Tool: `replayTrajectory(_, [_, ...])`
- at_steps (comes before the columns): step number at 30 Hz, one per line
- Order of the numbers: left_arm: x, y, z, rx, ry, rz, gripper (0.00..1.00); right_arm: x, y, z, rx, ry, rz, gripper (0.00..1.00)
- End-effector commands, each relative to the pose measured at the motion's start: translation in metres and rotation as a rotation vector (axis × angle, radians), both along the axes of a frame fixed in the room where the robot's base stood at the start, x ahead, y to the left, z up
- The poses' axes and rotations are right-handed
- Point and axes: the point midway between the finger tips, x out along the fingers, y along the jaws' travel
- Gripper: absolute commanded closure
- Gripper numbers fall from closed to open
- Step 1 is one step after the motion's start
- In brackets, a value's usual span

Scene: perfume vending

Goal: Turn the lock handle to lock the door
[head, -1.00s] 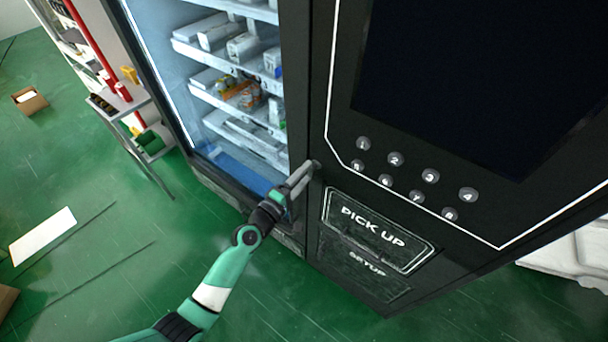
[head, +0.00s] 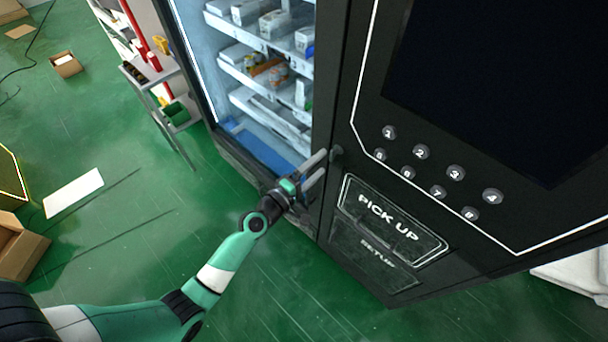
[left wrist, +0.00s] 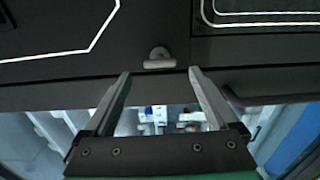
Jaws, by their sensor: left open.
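The lock handle (head: 336,154) is a small grey knob on the black vending machine, just above and left of the PICK UP panel. In the left wrist view the lock handle (left wrist: 159,60) shows as a short rounded bar lying crosswise on the dark frame. My left gripper (head: 324,162) is open and empty, its fingertips close to the handle. In the left wrist view the gripper (left wrist: 160,73) has one finger on each side, with the handle centred just beyond the tips. The glass door (head: 190,55) appears closed. My right gripper is out of view.
Numbered buttons (head: 420,152) and the PICK UP panel (head: 392,222) are on the machine's front. A dark bar handle (left wrist: 270,98) shows right of the gripper in the left wrist view.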

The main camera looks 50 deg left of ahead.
Motion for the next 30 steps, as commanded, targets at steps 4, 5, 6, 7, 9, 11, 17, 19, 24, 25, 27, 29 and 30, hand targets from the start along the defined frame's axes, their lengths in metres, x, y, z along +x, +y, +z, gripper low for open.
replayTrajectory(4, [-0.038, -0.005, -0.002, -0.001, 0.002, 0.003, 0.07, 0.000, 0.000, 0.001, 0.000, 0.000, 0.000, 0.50])
replayTrajectory(5, [-0.045, -0.006, -0.002, 0.000, 0.002, 0.003, 0.07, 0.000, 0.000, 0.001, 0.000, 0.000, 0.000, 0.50])
replayTrajectory(6, [-0.053, -0.007, -0.001, 0.000, 0.001, 0.003, 0.07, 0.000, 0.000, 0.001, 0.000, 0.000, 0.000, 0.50])
replayTrajectory(7, [-0.059, -0.008, -0.001, 0.000, 0.001, 0.004, 0.07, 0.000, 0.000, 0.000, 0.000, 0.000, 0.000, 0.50])
replayTrajectory(9, [-0.070, -0.010, -0.002, -0.001, 0.000, 0.002, 0.07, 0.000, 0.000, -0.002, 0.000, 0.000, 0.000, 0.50])
replayTrajectory(11, [-0.076, -0.011, -0.001, -0.001, 0.000, 0.002, 0.07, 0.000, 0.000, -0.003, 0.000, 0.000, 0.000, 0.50])
replayTrajectory(17, [-0.082, -0.012, 0.000, -0.001, -0.001, 0.002, 0.07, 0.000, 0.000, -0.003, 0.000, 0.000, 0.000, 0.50])
replayTrajectory(19, [-0.082, -0.012, 0.000, -0.001, -0.001, 0.002, 0.07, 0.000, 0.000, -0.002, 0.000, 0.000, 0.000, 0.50])
replayTrajectory(24, [-0.082, -0.012, 0.000, -0.001, -0.001, 0.001, 0.07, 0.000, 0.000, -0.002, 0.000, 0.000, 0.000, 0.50])
replayTrajectory(25, [-0.082, -0.012, 0.000, -0.001, -0.001, 0.001, 0.07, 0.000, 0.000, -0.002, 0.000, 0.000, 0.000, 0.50])
replayTrajectory(27, [-0.081, -0.012, 0.000, -0.001, -0.001, 0.001, 0.07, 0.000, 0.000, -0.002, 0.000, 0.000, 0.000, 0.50])
replayTrajectory(29, [-0.081, -0.012, 0.000, -0.001, -0.001, 0.001, 0.07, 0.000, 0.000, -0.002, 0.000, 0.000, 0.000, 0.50])
replayTrajectory(30, [-0.081, -0.012, 0.000, -0.001, -0.001, 0.001, 0.07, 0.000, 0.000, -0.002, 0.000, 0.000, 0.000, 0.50])
